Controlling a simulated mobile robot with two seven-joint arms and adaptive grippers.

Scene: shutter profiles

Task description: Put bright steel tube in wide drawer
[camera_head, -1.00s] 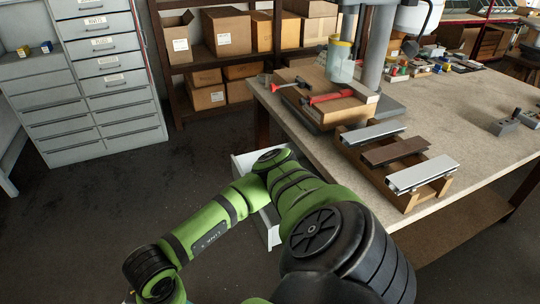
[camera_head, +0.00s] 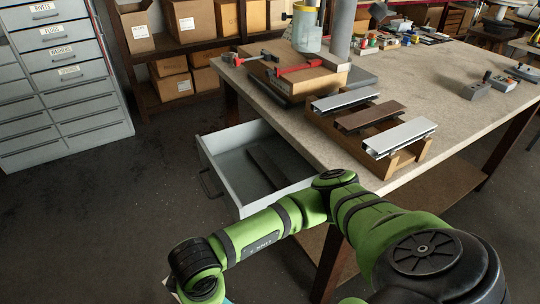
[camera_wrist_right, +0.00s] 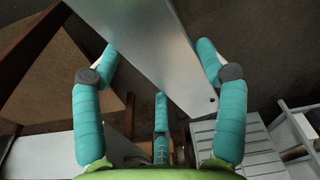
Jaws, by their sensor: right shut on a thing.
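In the right wrist view my right gripper (camera_wrist_right: 158,50) has teal fingers closed around a smooth light-grey metal piece (camera_wrist_right: 150,45) with a small hole near its end. It looks like the bright steel tube; its far end runs out of the picture. In the head view my right arm reaches across the lower right, with its hand cut off at the bottom edge. The wide drawer (camera_head: 222,180) stands open under the bench's left side, beyond the arm. A dark bar lies inside it. My left gripper is not in view.
The workbench (camera_head: 440,85) carries a wooden rack (camera_head: 408,158) with two light profiles and a brown one, beside a drill stand and red-handled clamps. A grey drawer cabinet (camera_head: 75,105) stands at the left. Boxed shelves are behind. Floor between cabinet and bench is clear.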

